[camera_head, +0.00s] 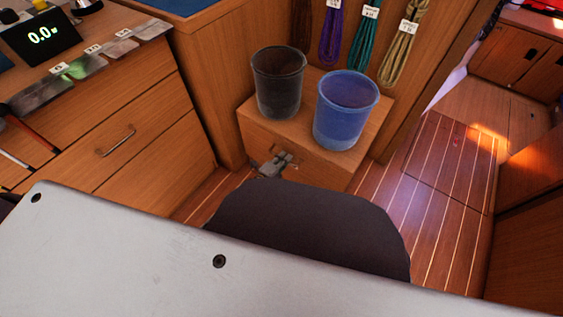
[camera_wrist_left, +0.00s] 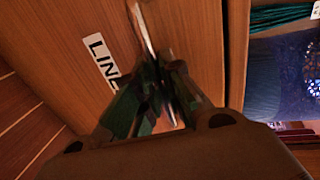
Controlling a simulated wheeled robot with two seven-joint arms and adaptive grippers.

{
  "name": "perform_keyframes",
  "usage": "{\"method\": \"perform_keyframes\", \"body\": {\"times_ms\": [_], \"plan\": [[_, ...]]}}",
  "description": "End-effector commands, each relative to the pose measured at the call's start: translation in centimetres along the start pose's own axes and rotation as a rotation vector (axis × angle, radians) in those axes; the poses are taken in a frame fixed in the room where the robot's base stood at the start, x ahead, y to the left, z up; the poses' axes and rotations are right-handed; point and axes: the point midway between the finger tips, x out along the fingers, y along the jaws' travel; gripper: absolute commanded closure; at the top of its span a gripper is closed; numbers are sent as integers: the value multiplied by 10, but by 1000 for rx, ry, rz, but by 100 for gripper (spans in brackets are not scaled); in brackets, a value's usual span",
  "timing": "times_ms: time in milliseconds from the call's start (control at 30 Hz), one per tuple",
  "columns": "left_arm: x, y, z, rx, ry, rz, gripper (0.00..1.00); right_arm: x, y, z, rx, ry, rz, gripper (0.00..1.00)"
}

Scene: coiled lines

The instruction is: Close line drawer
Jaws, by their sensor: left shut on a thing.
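The line drawer's wooden front (camera_head: 318,173) shows below two buckets in the head view. In the left wrist view, the drawer front (camera_wrist_left: 60,30) fills much of the picture, with a white label (camera_wrist_left: 103,60) whose letters begin "LIN". My left gripper (camera_head: 275,163) is at the drawer front, and its fingers (camera_wrist_left: 157,100) are shut on a thin metal handle (camera_wrist_left: 141,25). The fingers hide part of the handle and label. I cannot tell how far the drawer stands out. My right gripper is not in view.
A dark bucket (camera_head: 278,90) and a blue bucket (camera_head: 345,115) stand on the low wooden unit. Coiled lines (camera_head: 367,45) hang behind them. A cabinet with drawers (camera_head: 150,140) stands at left. Striped floor (camera_head: 425,225) is clear at right.

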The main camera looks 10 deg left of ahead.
Motion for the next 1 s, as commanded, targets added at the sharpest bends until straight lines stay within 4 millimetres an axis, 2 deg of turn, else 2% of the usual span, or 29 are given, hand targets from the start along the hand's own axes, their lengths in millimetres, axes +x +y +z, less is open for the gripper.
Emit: {"method": "perform_keyframes", "body": {"times_ms": [233, 267, 400, 767, 1000], "plan": [[3, -3, 1, 1, -2, -2, 100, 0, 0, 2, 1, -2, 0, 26], [3, -3, 1, 0, -2, -3, 87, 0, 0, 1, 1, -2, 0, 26], [2, -3, 1, 0, -2, -3, 69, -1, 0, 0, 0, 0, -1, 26], [1, -2, 0, 0, -1, -2, 68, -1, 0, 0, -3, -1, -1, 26], [-7, -1, 0, 0, -1, -2, 68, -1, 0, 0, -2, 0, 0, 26]]}}
